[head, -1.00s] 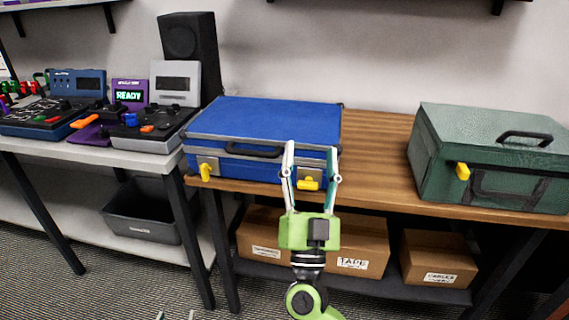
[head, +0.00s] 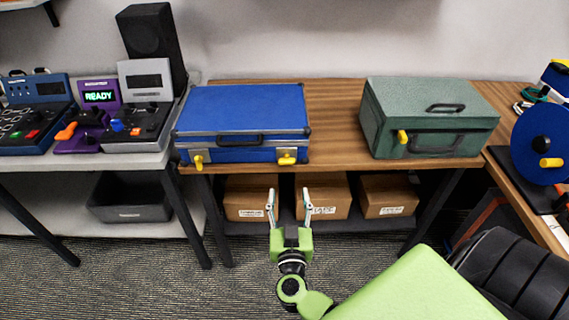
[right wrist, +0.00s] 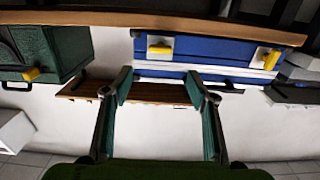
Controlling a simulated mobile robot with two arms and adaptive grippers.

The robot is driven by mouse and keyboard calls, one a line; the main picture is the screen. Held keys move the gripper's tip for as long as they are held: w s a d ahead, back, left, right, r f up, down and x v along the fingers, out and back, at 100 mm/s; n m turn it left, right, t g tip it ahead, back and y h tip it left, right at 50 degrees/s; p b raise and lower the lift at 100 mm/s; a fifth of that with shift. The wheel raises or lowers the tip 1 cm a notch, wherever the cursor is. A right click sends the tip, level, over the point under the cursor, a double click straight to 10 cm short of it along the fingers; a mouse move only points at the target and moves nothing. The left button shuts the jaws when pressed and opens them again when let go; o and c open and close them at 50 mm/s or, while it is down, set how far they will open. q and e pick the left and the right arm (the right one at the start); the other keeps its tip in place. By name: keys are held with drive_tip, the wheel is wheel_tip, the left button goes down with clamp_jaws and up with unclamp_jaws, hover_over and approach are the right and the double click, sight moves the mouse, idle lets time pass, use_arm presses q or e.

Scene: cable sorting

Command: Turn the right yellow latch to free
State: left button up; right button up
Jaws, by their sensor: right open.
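The blue case (head: 243,108) lies shut on the wooden table. Its right yellow latch (head: 286,159) lies sideways on its metal plate. Its left yellow latch (head: 198,162) points down. My right gripper (head: 288,202) is open and empty, below and in front of the case's right half, apart from the latch. The right wrist view appears upside down. There the right latch (right wrist: 160,49) lies level, beyond my open fingers (right wrist: 160,88), and the left latch (right wrist: 271,60) stands at an angle. My left gripper is out of view.
A green case (head: 425,110) with a yellow latch stands to the right on the wooden table (head: 335,125). Cardboard boxes (head: 388,197) sit on the shelf below. Consoles stand on the left table, and a blue reel (head: 540,140) is at far right.

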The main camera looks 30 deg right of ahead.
sight(287, 163)
drive_tip(key=x, duration=1.2)
drive_tip(key=shift+w, duration=0.1)
drive_tip(key=c, duration=1.1)
